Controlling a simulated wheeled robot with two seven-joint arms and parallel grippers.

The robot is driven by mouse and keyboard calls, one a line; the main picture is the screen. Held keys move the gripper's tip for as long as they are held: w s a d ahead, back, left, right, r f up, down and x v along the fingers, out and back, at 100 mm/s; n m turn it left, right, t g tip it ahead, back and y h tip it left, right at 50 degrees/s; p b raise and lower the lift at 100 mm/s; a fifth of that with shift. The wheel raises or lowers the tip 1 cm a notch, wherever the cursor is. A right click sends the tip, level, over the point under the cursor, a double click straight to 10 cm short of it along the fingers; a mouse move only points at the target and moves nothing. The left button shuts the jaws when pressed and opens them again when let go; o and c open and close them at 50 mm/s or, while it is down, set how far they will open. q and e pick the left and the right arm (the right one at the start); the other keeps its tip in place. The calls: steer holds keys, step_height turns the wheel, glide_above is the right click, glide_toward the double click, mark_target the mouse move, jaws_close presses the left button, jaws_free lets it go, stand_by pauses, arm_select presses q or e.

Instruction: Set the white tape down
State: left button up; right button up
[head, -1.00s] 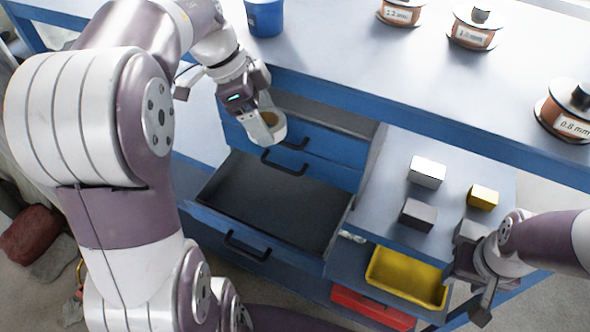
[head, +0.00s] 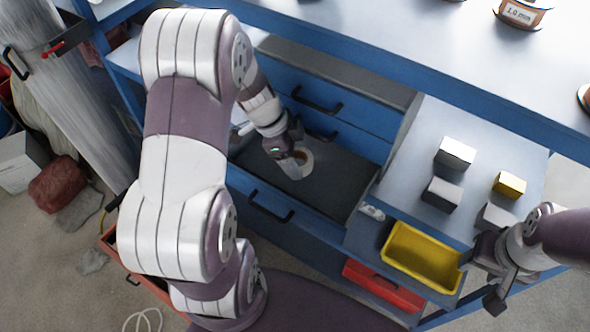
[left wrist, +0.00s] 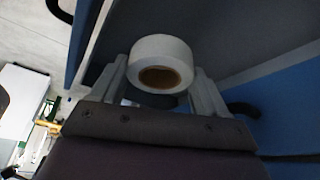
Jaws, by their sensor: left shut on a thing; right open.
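The white tape (left wrist: 160,52) is a roll with a brown core, held between the fingers of my left gripper (left wrist: 162,78) in the left wrist view. In the head view the tape (head: 305,160) is at the tip of my left gripper (head: 296,166), over the open dark-floored drawer (head: 330,185). I cannot tell whether the tape touches the drawer floor. My right gripper (head: 484,285) is open and empty at the lower right, beside the yellow bin.
A side surface holds white (head: 455,152), dark grey (head: 442,194) and yellow (head: 510,184) blocks. Below it are a yellow bin (head: 420,258) and a red bin (head: 382,292). A spool (head: 522,14) stands on the bench. The drawer floor right of the tape is clear.

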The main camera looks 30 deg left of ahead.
arm_select(q)
steer(key=shift+w+f, duration=0.2)
steer(key=shift+f, duration=0.75)
steer(key=shift+f+b, duration=0.4)
steer(key=shift+f, duration=1.7)
steer(key=shift+s, duration=0.1)
steer(key=o, duration=0.8)
steer(key=shift+f, duration=0.1)
steer(key=p+v, duration=0.1)
steer(key=v, duration=1.1)
